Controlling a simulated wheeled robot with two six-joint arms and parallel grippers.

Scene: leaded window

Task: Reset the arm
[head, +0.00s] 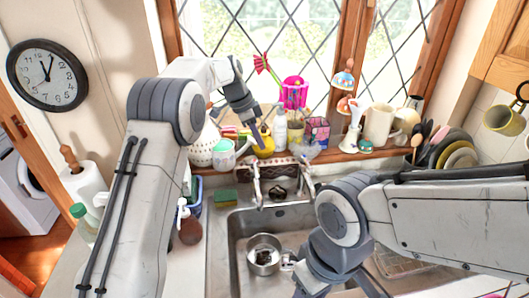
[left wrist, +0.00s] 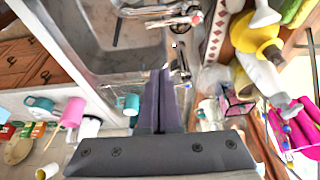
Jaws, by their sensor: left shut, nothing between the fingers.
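My left arm rises from the bottom left in the head view and bends over toward the window sill. My left gripper (head: 258,138) points down in front of the sill, shut and empty. In the left wrist view its two dark fingers (left wrist: 160,75) lie together with nothing between them. My right arm comes in from the right, over the sink's right side. Its dark wrist (head: 335,252) hangs low over the sink, and its fingertips are not clearly seen.
The sink (head: 238,262) holds a metal pot (head: 263,255). The faucet (head: 278,172) stands behind it. Plates (head: 458,157) stand at the right. A soap bottle (head: 182,215) is beside my left arm.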

